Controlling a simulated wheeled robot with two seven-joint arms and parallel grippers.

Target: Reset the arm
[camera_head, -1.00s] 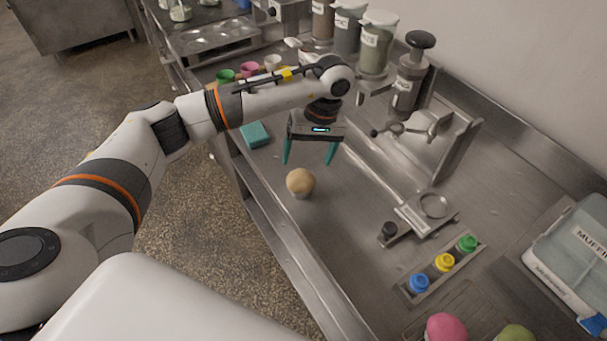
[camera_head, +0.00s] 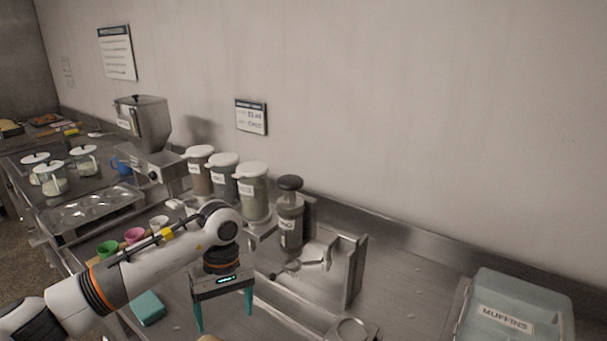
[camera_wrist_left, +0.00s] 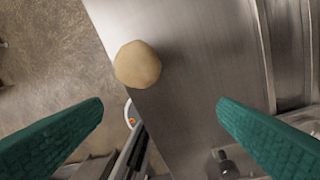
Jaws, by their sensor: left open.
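My left gripper (camera_head: 224,312) hangs over the steel counter with its two teal fingers spread apart and nothing between them. In the left wrist view, the fingers of this gripper (camera_wrist_left: 160,125) are wide open. A round tan ball (camera_wrist_left: 138,65), perhaps dough, rests on the counter near its edge, beyond the fingertips and apart from them. In the head view only the top of the ball (camera_head: 208,338) shows at the bottom edge. My right gripper is not in view.
Lidded jars (camera_head: 252,192) and a dark-topped dispenser (camera_head: 290,215) stand behind the arm. A teal block (camera_head: 148,307) lies left of the gripper. Small coloured cups (camera_head: 134,236) are near the forearm. A muffin box (camera_head: 515,312) sits at right.

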